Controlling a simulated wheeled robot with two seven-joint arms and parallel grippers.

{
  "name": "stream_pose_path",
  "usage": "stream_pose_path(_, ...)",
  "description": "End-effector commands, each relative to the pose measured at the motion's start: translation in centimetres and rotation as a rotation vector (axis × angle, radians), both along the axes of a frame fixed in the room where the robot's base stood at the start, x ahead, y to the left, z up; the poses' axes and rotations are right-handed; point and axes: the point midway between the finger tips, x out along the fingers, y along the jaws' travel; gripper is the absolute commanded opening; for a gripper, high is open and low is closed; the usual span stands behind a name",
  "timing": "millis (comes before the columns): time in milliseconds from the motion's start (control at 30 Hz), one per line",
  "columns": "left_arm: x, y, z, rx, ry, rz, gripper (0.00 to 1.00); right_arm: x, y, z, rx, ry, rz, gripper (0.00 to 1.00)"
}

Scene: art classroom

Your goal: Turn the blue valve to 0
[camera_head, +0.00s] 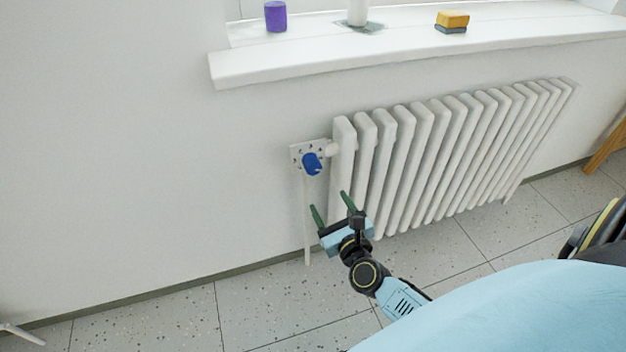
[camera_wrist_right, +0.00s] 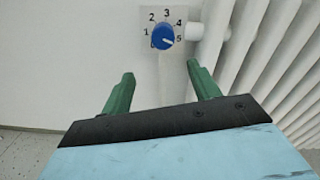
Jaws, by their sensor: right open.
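The blue valve (camera_head: 312,163) is a round knob on a pale dial plate (camera_head: 297,152) at the left end of the radiator. In the right wrist view, the blue valve (camera_wrist_right: 163,37) has a white mark pointing right, near the 5, and the plate (camera_wrist_right: 177,14) shows printed numbers around it, with 0 at lower left. My right gripper (camera_head: 331,205) is open and empty, below the valve and apart from it. Its green fingers (camera_wrist_right: 160,85) also show in the right wrist view, on either side below the dial. My left gripper is not in view.
A white ribbed radiator (camera_head: 430,150) stands right of the valve, and a thin pipe (camera_head: 306,220) runs down from it. The window sill (camera_head: 400,50) above holds a purple cup (camera_head: 275,16) and a yellow sponge (camera_head: 453,19). The wall left of the valve is clear.

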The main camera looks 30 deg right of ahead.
Motion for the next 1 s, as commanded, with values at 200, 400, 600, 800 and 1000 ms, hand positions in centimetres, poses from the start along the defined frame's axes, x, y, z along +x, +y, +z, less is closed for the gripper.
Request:
stream_pose_path(200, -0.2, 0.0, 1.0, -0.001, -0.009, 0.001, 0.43, 1.1, -0.7, 1.0, 0.109, -0.059, -0.025, 0.61)
stream_pose_path(400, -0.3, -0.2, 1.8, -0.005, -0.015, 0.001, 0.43, 4.5, -1.4, 1.0, 0.107, -0.06, -0.024, 0.61)
stream_pose_path(600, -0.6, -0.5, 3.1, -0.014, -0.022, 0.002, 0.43, 8.6, -2.3, 1.0, 0.105, -0.058, -0.024, 0.61)
stream_pose_path(800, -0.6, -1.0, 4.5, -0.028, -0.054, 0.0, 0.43, 11.7, -3.0, 0.9, 0.102, -0.056, -0.023, 0.61)
stream_pose_path(1000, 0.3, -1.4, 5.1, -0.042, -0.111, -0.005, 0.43, 13.1, -3.3, 0.9, 0.103, -0.054, -0.021, 0.61)
